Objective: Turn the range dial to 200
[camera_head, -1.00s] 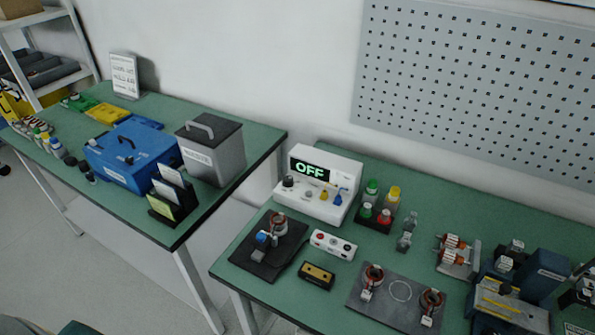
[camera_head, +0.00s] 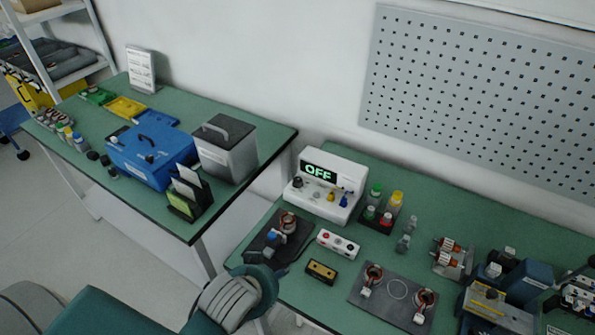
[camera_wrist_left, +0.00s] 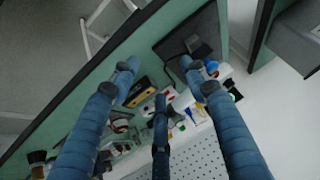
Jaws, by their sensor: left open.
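The white test meter (camera_head: 346,179) stands on the right-hand bench, its display (camera_head: 319,172) reading OFF. A dark round knob (camera_head: 297,182), apparently the range dial, sits at the left of its front panel. Its pointer setting is too small to read. My left gripper (camera_head: 268,268) is over the bench's front left corner, in front of the meter and apart from it. In the left wrist view my left gripper (camera_wrist_left: 158,75) has its blue fingers spread and empty. The meter's white body (camera_wrist_left: 199,112) shows there partly behind the fingers. My right gripper is not in view.
A black mat (camera_head: 262,240) with a stator, a white button box (camera_head: 338,243) and a yellow-black block (camera_head: 321,271) lie before the meter. A rack (camera_head: 378,225) of coloured bottles stands right of it. A grey plate (camera_head: 366,296) holds two coils. A gap separates the benches.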

